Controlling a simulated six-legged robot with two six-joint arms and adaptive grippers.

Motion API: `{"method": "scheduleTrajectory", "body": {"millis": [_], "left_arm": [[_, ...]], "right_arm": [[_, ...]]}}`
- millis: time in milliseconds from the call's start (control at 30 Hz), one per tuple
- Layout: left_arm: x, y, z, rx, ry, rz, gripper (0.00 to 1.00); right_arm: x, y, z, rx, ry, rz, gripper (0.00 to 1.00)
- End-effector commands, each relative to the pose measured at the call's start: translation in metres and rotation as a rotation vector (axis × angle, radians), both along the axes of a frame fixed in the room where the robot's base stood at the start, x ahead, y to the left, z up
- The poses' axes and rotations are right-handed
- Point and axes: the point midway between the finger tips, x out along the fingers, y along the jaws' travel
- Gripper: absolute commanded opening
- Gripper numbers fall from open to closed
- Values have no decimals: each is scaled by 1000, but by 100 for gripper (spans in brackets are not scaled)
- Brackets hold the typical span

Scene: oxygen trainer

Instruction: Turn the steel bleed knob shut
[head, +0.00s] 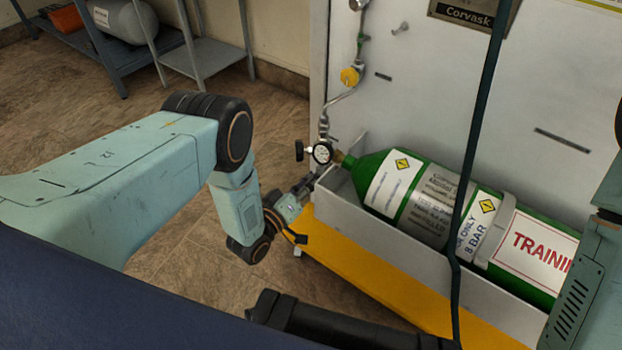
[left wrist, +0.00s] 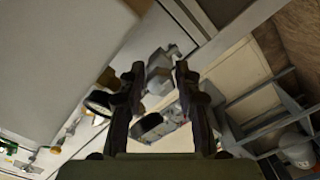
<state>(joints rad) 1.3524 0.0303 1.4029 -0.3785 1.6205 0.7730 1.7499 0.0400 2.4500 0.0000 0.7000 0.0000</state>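My left gripper (head: 304,187) is low beside the near left end of the cylinder tray, below the gauge. In the left wrist view, its two fingers (left wrist: 157,69) stand apart with a gap between them. Grey metal parts (left wrist: 158,80) show in and beyond that gap; I cannot tell whether one is the steel bleed knob or whether the fingers touch it. A round gauge (head: 321,153) sits at the cylinder's neck, with a black knob (head: 299,151) on its left. The gauge also shows in the left wrist view (left wrist: 98,103). My right gripper is out of view.
A green cylinder (head: 372,172) lies in a grey tray (head: 375,225) above a yellow base (head: 350,262). A pipe with a yellow knob (head: 350,76) runs up the white panel (head: 440,90). A dark cable (head: 470,150) crosses in front. Shelving (head: 210,62) stands at back left.

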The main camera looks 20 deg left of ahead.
Motion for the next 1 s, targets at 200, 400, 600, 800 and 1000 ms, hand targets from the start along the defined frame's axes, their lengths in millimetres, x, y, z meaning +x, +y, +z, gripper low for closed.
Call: {"method": "scheduleTrajectory", "body": {"millis": [200,400,600,800,1000], "left_arm": [[0,0,0,0,1,1,12],[0,0,0,0,1,1,0],[0,0,0,10,-3,1,0],[-1,0,0,74,-26,1,0],[-1,0,0,212,-76,0,0]], "right_arm": [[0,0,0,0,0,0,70],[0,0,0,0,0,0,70],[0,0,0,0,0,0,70],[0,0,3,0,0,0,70],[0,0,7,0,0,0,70]]}}
